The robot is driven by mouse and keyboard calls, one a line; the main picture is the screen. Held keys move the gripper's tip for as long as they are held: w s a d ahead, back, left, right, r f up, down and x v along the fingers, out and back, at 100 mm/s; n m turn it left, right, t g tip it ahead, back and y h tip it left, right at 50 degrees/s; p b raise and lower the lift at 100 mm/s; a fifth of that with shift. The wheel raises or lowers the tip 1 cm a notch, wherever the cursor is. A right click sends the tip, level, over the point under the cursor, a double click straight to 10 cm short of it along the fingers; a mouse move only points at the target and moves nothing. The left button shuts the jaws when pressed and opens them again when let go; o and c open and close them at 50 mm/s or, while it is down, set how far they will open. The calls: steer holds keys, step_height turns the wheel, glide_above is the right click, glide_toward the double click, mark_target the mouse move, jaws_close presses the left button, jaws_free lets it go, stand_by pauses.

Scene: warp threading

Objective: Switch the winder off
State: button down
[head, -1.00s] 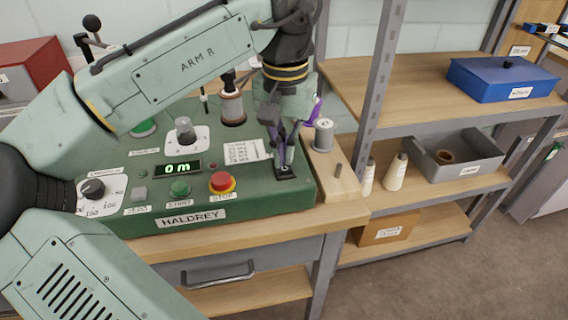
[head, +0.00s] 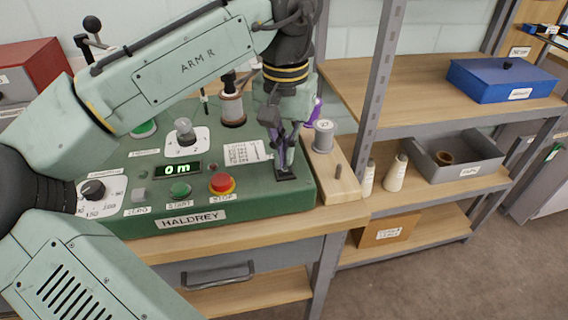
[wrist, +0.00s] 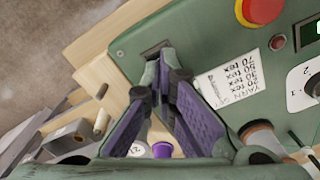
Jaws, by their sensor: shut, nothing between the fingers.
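The winder (head: 150,220) is a green sloped machine marked HALDREY on the bench. Its display (head: 177,169) reads 0 m. On its front are a green START button (head: 180,190), a red STOP button (head: 222,184) on a yellow ring, and a dial (head: 93,190). A small black switch plate (head: 287,177) is at its right end. My gripper (head: 285,168) points down at this plate, shut and empty. In the wrist view my gripper (wrist: 161,62) has its tips at the plate (wrist: 153,48), covering most of it; the switch's position cannot be told.
A brown spool (head: 232,109) stands behind.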

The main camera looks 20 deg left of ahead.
mark_target(284, 170)
steer(key=shift+f+b, duration=0.6)
steer(key=shift+f, duration=0.6)
stand_by(0.5)
steer(key=shift+r, duration=0.1)
step_height(284, 170, up, 5)
steer(key=p, duration=0.4)
steer(key=shift+f+p, duration=0.2)
steer(key=shift+p, duration=0.15)
steer(key=shift+r+p, duration=0.65)
steer(key=shift+r, duration=0.5)
steer(key=shift+s+f, duration=0.1)
